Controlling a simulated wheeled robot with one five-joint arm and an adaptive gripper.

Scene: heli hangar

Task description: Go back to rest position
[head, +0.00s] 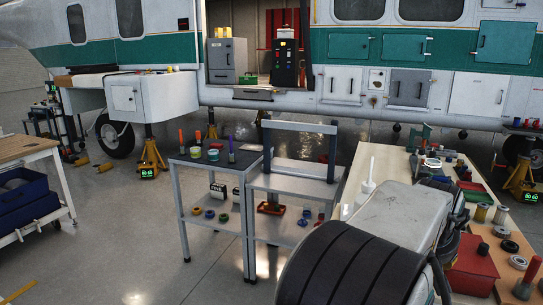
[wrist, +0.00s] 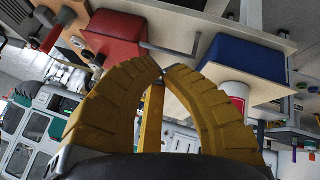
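My gripper (wrist: 162,74) shows in the wrist view as two thick yellow ribbed fingers. They curve inward and their tips meet or nearly meet. No held object is clear at the tips. A narrow yellow strip shows between the fingers, and I cannot tell what it belongs to. In the head view my arm fills the lower right, in front of the long workbench (head: 355,185); the gripper itself cannot be made out there.
A red box (wrist: 115,35), a blue bin (wrist: 245,57) and a white-and-red container (wrist: 236,93) show beyond the fingers. A grey cart (head: 205,165) stands left of the bench, with a helicopter (head: 350,45) behind. Floor (head: 115,235) at left is open.

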